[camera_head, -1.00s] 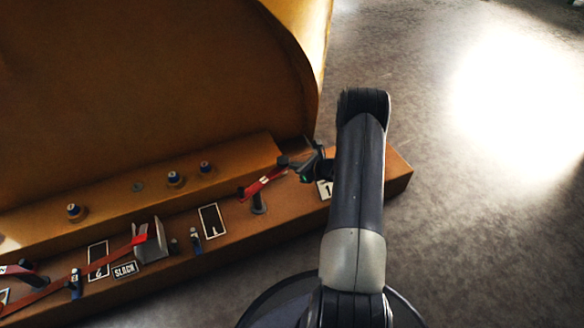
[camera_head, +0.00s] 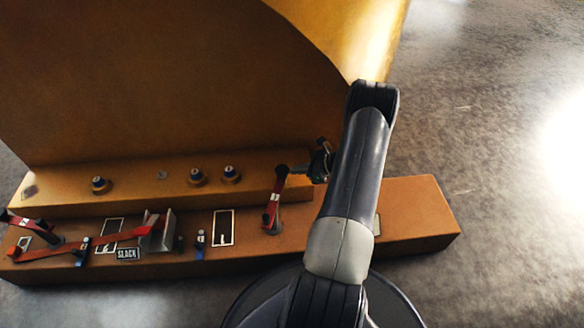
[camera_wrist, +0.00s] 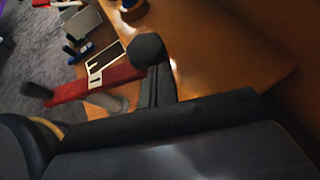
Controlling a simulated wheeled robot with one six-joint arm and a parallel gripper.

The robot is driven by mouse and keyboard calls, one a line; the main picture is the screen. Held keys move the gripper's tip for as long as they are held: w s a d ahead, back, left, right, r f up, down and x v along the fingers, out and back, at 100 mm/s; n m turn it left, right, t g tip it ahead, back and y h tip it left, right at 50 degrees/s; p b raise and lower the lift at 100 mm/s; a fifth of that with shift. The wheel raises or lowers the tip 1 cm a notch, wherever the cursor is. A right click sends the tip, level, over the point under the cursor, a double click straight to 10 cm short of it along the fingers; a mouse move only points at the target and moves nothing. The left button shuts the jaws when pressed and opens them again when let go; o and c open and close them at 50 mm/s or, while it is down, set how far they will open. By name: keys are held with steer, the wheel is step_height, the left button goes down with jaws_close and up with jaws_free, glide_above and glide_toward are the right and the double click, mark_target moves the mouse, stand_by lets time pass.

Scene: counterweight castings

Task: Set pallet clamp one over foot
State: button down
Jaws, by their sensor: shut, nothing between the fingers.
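Pallet clamp one is a red lever (camera_head: 273,205) marked 1, on a grey post at the pallet's front right. Its black knob end (camera_head: 282,172) points back and appears over the front edge of the casting's foot (camera_head: 130,193); whether it touches is not clear. In the wrist view the red lever (camera_wrist: 105,83) runs to the black knob (camera_wrist: 147,48). My gripper (camera_head: 310,170) is shut and empty, just right of the knob. In the wrist view a dark finger (camera_wrist: 160,88) lies beside the knob; any contact is hard to tell.
The brown pallet (camera_head: 420,222) carries a red strap (camera_head: 60,249) at left, a grey bracket (camera_head: 160,235), a SLACK label (camera_head: 128,254) and framed plates. Blue-topped bolts (camera_head: 230,173) stand on the foot. The tall casting (camera_head: 180,80) rises behind. Floor at right is clear.

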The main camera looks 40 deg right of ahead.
mark_target(282, 165)
steer(key=w, duration=0.1)
steer(key=w+a, duration=0.2)
steer(key=shift+w+b, duration=0.3)
steer(key=shift+b, duration=0.05)
steer(key=shift+w+a+n+g+y, duration=0.5)
steer(key=shift+w+n+y, duration=0.1)
steer(key=shift+w+n, duration=0.1)
steer(key=shift+a, duration=0.1)
